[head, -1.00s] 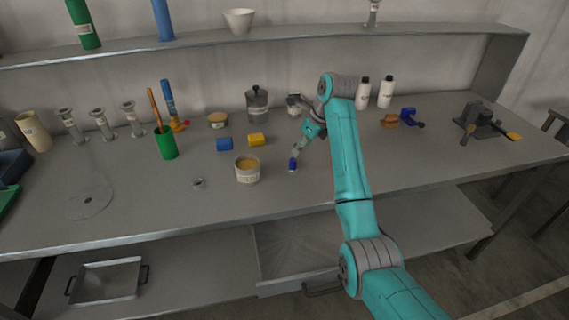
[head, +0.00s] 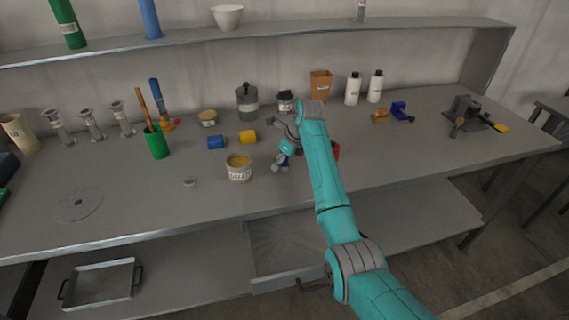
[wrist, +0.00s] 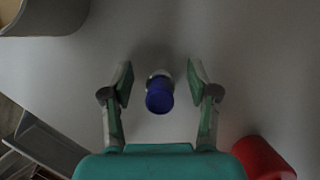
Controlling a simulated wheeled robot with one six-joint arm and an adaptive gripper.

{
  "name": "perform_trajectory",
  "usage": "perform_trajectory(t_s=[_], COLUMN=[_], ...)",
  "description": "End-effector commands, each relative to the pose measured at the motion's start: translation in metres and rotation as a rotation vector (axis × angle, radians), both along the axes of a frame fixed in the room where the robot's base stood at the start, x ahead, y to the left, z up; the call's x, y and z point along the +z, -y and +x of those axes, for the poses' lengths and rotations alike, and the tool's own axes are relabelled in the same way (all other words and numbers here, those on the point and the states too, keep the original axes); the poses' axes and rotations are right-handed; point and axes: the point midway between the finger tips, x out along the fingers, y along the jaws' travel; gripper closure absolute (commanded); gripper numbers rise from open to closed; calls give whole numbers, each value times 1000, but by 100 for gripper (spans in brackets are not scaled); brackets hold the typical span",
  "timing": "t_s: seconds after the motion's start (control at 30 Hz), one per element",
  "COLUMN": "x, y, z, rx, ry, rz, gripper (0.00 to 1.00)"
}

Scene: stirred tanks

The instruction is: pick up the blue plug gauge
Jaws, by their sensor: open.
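The blue plug gauge (wrist: 160,95) shows in the wrist view as a round blue end with a pale metal ring behind it. It stands on the grey bench between the two fingers of my gripper (wrist: 160,76), with a gap on each side. My gripper is open and empty. In the head view my gripper (head: 280,164) is low over the bench, right of the grease tub, and mostly covers the gauge; only a bit of blue shows there.
The tub (head: 239,171) stands left of my gripper, and a red object (head: 336,151) is close on the right, partly behind my arm. Blue (head: 216,142) and yellow (head: 248,137) cylinders lie behind the tub.

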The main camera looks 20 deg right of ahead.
Motion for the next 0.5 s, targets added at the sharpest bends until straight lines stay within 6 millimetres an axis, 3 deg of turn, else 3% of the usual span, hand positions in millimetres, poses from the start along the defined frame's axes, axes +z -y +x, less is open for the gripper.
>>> perform_trajectory(t_s=[0.1, 0.33, 0.5], x=[0, 0, 0], y=[0, 0, 0], z=[0, 0, 0], rx=[0, 0, 0], ry=[0, 0, 0], rz=[0, 0, 0], gripper=[40, 98, 100])
